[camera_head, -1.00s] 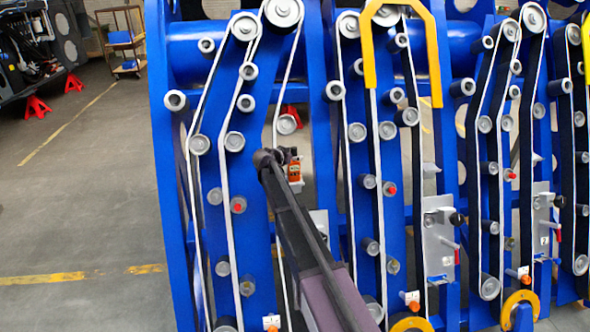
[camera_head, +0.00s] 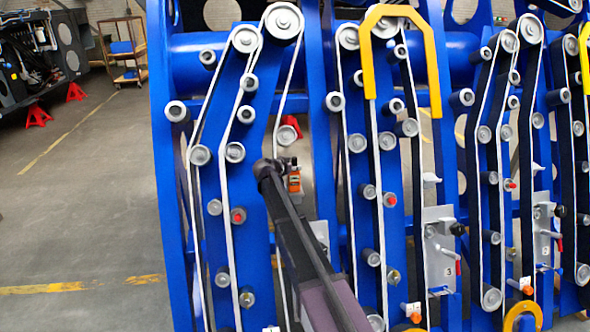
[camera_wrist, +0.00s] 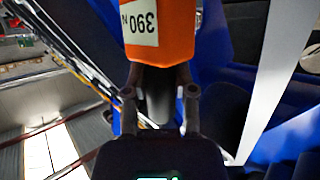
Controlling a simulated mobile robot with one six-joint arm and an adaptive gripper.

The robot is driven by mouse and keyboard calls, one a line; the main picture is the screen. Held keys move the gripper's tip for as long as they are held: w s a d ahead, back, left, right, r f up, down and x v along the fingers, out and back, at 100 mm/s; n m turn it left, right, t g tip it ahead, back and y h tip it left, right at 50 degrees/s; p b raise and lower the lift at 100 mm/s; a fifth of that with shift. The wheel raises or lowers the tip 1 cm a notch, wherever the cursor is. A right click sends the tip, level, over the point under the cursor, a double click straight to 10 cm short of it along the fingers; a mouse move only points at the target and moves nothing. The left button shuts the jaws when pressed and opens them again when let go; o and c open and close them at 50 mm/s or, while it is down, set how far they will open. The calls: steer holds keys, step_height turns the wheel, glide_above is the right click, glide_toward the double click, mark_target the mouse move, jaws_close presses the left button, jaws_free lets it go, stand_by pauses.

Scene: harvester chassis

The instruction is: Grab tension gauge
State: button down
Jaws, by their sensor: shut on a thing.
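The tension gauge (camera_wrist: 158,32) is an orange block with a white label reading "390 N", upside down in the wrist view. My gripper (camera_wrist: 160,82) is shut on its lower end, at the top middle of that view. In the head view the small orange gauge (camera_head: 294,183) shows at the end of my dark arm, in front of the blue chassis. My gripper (camera_head: 286,165) is small there and partly hidden by the arm. The far end of the gauge is cut off in the wrist view.
The blue harvester chassis (camera_head: 262,280) stands close, with white belts over several grey rollers (camera_head: 283,20). A yellow bracket (camera_head: 434,65) rises to the right of my arm. A white belt (camera_wrist: 270,70) runs right of the gauge. Open grey floor (camera_head: 75,215) lies left.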

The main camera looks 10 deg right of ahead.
mark_target(292, 159)
steer(key=shift+r+p, duration=1.45)
steer(key=shift+r, duration=0.15)
steer(key=s+a, duration=0.2)
steer(key=s, duration=0.5)
steer(key=s+a+r+p, duration=0.1)
steer(key=s+a, duration=0.2)
steer(key=s, duration=0.5)
steer(key=shift+a+r+p, duration=0.2)
steer(key=shift+r+p, duration=0.1)
